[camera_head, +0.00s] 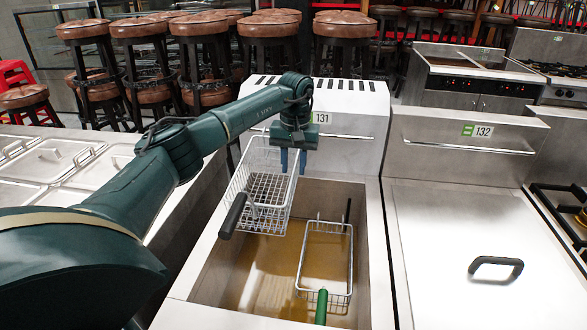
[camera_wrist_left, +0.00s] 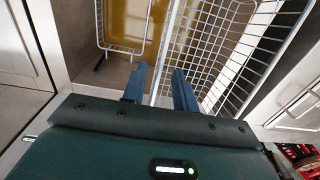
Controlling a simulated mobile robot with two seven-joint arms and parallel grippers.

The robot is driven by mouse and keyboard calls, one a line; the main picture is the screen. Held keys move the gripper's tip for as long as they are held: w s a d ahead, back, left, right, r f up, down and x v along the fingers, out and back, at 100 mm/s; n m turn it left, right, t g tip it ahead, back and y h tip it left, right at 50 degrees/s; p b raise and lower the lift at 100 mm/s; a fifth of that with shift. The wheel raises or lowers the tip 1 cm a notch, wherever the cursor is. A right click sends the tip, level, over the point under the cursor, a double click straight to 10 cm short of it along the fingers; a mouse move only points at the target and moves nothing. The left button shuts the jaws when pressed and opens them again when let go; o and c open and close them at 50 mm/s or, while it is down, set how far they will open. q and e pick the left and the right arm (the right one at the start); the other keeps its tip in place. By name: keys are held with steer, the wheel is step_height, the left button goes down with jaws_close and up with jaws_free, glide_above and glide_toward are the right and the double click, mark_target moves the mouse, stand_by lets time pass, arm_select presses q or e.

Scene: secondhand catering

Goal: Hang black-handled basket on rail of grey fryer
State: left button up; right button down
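The black-handled wire basket (camera_head: 262,188) is above the left part of the oil well, its black handle (camera_head: 233,215) toward the front left. Its far end is up against the back panel of the grey fryer (camera_head: 375,262), near the rail (camera_head: 348,138); I cannot tell whether it is hooked there. My left gripper (camera_head: 292,172) points down at the basket's right far side. In the left wrist view its blue fingers (camera_wrist_left: 160,82) stand apart, with the basket's rim wire (camera_wrist_left: 168,50) passing between or just beyond them. My right gripper is out of view.
A green-handled basket (camera_head: 325,262) sits lower in the right part of the well; it also shows in the left wrist view (camera_wrist_left: 125,48). A closed fryer marked 132 (camera_head: 455,240) stands to the right. Lidded steel pans (camera_head: 62,160) are left. Stools (camera_head: 270,30) stand behind.

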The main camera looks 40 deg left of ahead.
arm_select(q)
step_height(320, 180, up, 12)
steer(key=b, duration=0.1)
steer(key=shift+d, duration=0.15)
steer(key=shift+f, duration=0.15)
